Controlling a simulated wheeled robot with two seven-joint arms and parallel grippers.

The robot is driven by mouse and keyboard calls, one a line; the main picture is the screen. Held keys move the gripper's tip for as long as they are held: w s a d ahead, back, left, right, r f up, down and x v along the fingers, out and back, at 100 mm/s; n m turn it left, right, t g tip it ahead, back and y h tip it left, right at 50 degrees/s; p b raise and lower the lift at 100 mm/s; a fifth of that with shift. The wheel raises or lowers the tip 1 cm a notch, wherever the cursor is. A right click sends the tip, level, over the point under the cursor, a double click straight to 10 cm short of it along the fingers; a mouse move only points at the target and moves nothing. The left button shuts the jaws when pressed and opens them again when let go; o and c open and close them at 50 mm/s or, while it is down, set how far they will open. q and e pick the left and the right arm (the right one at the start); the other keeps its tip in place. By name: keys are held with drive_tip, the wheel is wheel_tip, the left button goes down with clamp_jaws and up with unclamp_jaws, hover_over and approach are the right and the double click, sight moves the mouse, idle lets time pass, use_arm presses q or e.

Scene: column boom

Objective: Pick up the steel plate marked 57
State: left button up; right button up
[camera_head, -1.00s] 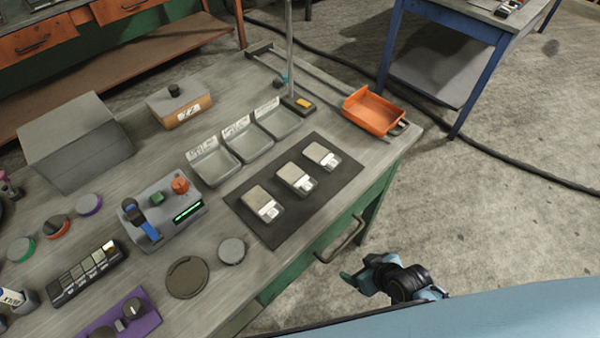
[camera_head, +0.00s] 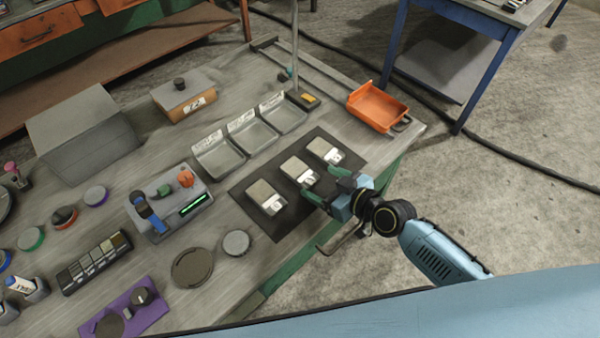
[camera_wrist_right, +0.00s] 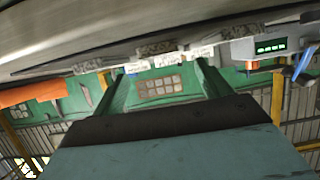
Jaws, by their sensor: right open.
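Three small steel plates with pale labels lie in a row on a dark mat (camera_head: 284,222) near the bench's front edge: the near-left plate (camera_head: 262,192), the middle plate (camera_head: 294,166) and the far-right plate (camera_head: 320,146). Their marks are too small to read, so I cannot tell which is 57. My right gripper (camera_head: 321,183) is open and empty, beside the middle and far-right plates on their front side. Its two green fingers also show in the wrist view (camera_wrist_right: 163,75), with nothing held between them. My left gripper is not in view.
Three labelled grey trays (camera_head: 250,134) stand behind the mat, with an upright post (camera_head: 295,45) nearby. An orange bin (camera_head: 376,106) sits at the right corner. A grey device (camera_head: 170,205) with a green display stands left. A bench handle (camera_head: 340,238) juts out below my right gripper.

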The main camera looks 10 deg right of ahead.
sight(301, 173)
drive_tip(key=shift+x, duration=3.1)
drive_tip(key=shift+s, duration=0.1)
